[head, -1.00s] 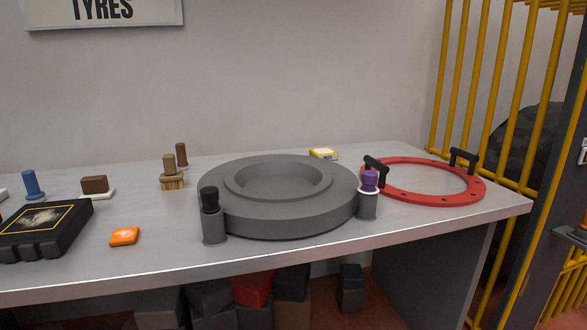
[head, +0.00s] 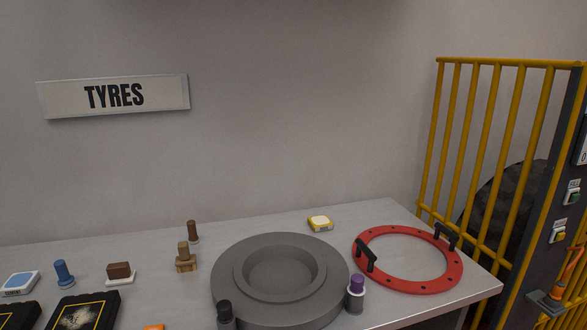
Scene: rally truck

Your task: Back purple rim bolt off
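A purple-topped bolt-like piece (head: 356,285) with a white collar stands upright in a dark grey holder (head: 355,302) at the right front of the round grey wheel stand (head: 225,280). A black-topped piece (head: 225,311) stands at the stand's left front, cut by the bottom edge. A red ring (head: 372,240) with two black handles and small holes around it lies on the bench to the right. Neither of my grippers shows in the head view.
The grey bench (head: 330,235) also bears a yellow-and-white block (head: 320,223), a wooden piece (head: 186,259), a brown peg (head: 192,231), a brown stamp-like block (head: 119,272), a blue peg (head: 64,272) and black boxes (head: 85,312). A yellow barred cage (head: 472,130) stands at right.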

